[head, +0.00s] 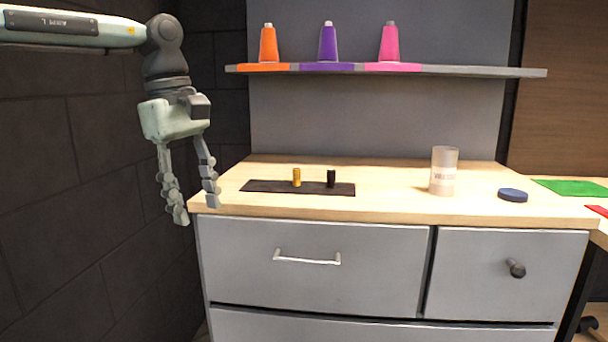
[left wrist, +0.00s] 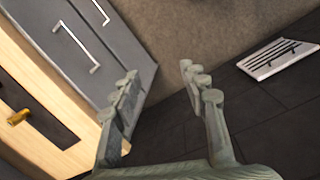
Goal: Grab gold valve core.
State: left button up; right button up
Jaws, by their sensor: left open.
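The gold valve core (head: 297,177) stands upright on a dark mat (head: 270,187) on the wooden counter. A black valve core (head: 331,178) stands to its right on the same mat. In the left wrist view the gold valve core (left wrist: 18,117) shows at the far left edge, on the dark mat (left wrist: 48,122). My left gripper (head: 197,213) is open and empty, fingers pointing down, by the counter's left front corner and apart from the valve core. The fingers also show in the left wrist view (left wrist: 160,88) with floor between them. My right gripper is not in view.
A clear labelled container (head: 443,171) and a blue lid (head: 513,195) stand on the counter's right. Orange (head: 268,45), purple (head: 328,43) and pink (head: 390,43) cones stand on the shelf above. Grey drawers (head: 312,265) lie below. The counter around the mat is clear.

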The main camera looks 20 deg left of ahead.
aim_at(296, 171)
jog(key=i, duration=1.3)
